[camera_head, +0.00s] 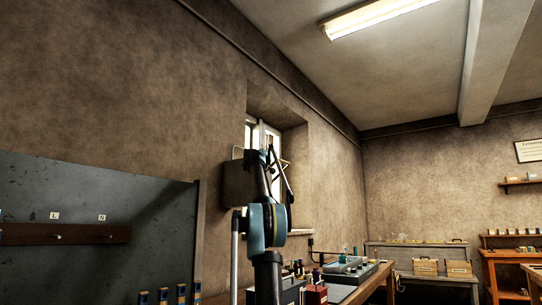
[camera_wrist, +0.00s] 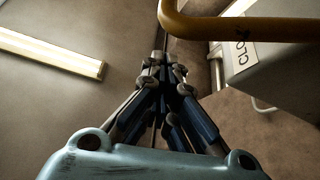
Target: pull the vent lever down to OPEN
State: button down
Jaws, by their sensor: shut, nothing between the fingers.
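A yellow bent bar, which looks like the vent lever (camera_wrist: 250,30), crosses the top right of the wrist view. Beside it a pale box (camera_wrist: 285,75) carries a label (camera_wrist: 243,52) reading "CLO", the rest cut off or hidden. My gripper (camera_wrist: 168,68) is shut and empty. Its fingertips show just below the bar's bend in the picture; I cannot tell whether they touch it. In the head view my raised arm stands before a grey box (camera_head: 237,184) on the wall by the window, and the lever is mostly hidden or too small to make out.
A window (camera_head: 262,135) is set in the left wall. A dark board (camera_head: 100,245) with a wooden rail (camera_head: 62,234) stands at lower left. A workbench (camera_head: 370,285) with equipment is at lower centre. A ceiling lamp (camera_head: 380,17) hangs above. Shelves and boxes line the far wall.

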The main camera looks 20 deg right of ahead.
jog(key=shift+s+d+f, duration=0.1)
jog(key=shift+d+f, duration=0.1)
jog(key=shift+f, duration=0.35)
jog(key=shift+s+d+f, duration=0.1)
jog(key=shift+d+f, duration=0.05)
jog(key=shift+f, duration=0.35)
jog(key=shift+d, duration=0.1)
